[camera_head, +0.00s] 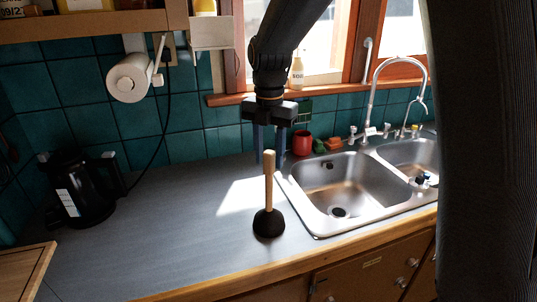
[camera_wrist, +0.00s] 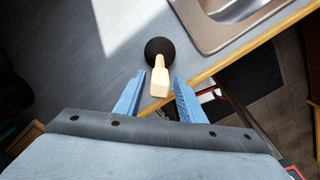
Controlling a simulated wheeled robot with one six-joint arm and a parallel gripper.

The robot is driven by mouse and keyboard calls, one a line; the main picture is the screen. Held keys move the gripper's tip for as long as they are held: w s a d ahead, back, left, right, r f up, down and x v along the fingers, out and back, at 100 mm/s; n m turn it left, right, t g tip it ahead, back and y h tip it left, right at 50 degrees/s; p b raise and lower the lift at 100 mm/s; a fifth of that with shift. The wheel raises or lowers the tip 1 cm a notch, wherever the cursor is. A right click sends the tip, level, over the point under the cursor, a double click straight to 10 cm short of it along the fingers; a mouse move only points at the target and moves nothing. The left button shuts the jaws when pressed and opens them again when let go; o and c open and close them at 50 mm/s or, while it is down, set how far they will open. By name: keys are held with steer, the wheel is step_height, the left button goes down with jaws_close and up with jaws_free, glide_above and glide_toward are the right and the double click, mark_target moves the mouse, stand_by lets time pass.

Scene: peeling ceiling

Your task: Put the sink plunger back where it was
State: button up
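The sink plunger (camera_head: 269,195) stands upright on the grey counter, just left of the sink, with its black rubber cup down and its wooden handle up. In the wrist view the plunger (camera_wrist: 160,75) is seen from above, its handle end pointing toward the camera. My gripper (camera_head: 270,160) is above and around the top of the handle in the head view. In the wrist view its two blue fingers (camera_wrist: 158,97) are spread apart, one on each side of the handle, with gaps visible between.
A double steel sink (camera_head: 318,222) is on the right with a tall faucet (camera_head: 372,90). A red cup (camera_head: 302,143) stands behind it. A black kettle (camera_head: 82,190) is at the left, with a wooden board (camera_head: 25,268) in front. The counter between kettle and plunger is clear.

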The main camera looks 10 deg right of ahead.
steer(key=shift+r, duration=0.1)
step_height(320, 180, up, 12)
steer(key=b, duration=0.4)
stand_by(0.3)
